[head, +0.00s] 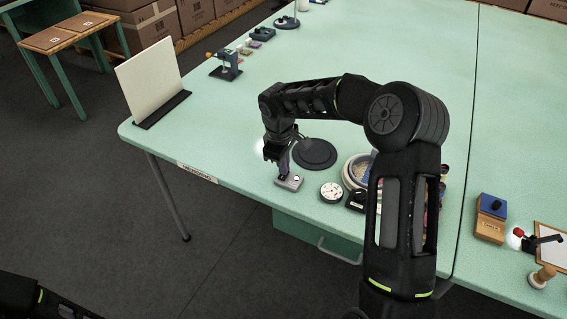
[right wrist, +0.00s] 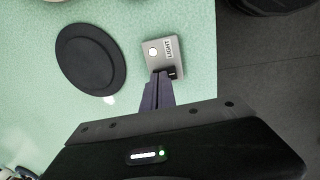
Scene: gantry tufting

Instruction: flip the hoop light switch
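The light switch is a small grey box (head: 289,182) near the front edge of the green table. In the right wrist view the box (right wrist: 164,50) shows the word LIGHT, a pale round spot and a dark rocker (right wrist: 171,73) at its near end. My right gripper (head: 281,174) reaches down to the box from above. In the right wrist view the fingers of this gripper (right wrist: 161,76) are together, with nothing seen between them. Their tips are at the rocker; I cannot tell whether they touch it. My left gripper is out of view.
A flat black disc (head: 314,153) lies just behind the switch box. The table's front left is clear up to a white upright board (head: 150,82).

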